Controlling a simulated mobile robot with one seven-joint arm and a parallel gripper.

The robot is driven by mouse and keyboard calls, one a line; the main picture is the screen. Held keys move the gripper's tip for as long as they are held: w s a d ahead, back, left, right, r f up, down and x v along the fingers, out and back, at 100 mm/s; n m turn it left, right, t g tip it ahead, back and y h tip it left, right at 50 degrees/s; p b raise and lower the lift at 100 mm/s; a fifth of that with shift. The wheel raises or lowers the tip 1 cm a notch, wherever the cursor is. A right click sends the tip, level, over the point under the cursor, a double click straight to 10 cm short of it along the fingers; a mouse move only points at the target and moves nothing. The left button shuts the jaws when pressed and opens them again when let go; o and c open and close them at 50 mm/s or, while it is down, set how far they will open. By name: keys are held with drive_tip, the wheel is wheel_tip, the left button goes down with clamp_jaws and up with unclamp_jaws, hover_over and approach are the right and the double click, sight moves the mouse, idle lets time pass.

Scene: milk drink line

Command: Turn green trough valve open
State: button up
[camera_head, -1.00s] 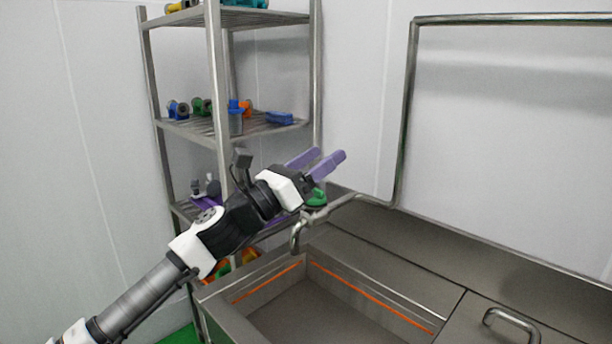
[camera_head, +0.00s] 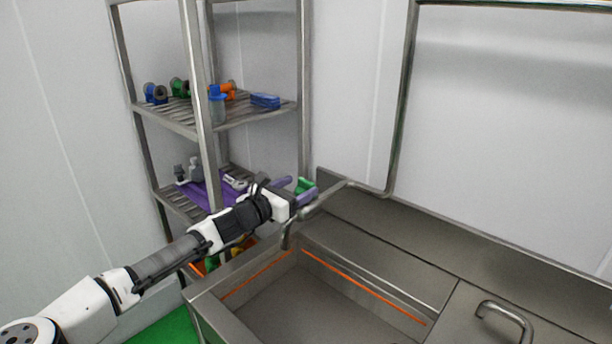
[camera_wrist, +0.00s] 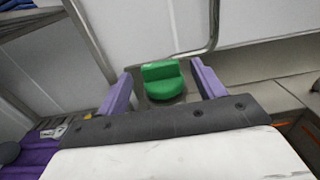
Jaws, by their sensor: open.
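The green trough valve (camera_head: 305,185) sits at the back left corner of the steel trough, at the base of the bent spout pipe (camera_head: 289,236). In the wrist view the green valve (camera_wrist: 162,80) shows a raised bar handle on a round base. My gripper (camera_head: 294,187) is open, with its two purple fingers on either side of the valve. In the wrist view the gripper (camera_wrist: 160,88) has a gap between each finger and the handle, so it does not grip it. In the head view the fingers partly hide the valve.
The steel trough (camera_head: 235,312) with orange lines inside lies to the right of my arm. A metal shelf rack (camera_head: 190,118) with coloured fittings stands behind my arm. A steel pipe frame (camera_head: 402,110) rises behind the trough. A bent handle (camera_head: 507,316) is at the right.

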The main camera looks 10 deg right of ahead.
sight(304, 184)
drive_tip(key=shift+p+x, duration=0.5)
drive_tip(key=shift+x, duration=1.45)
drive_tip(key=c, duration=1)
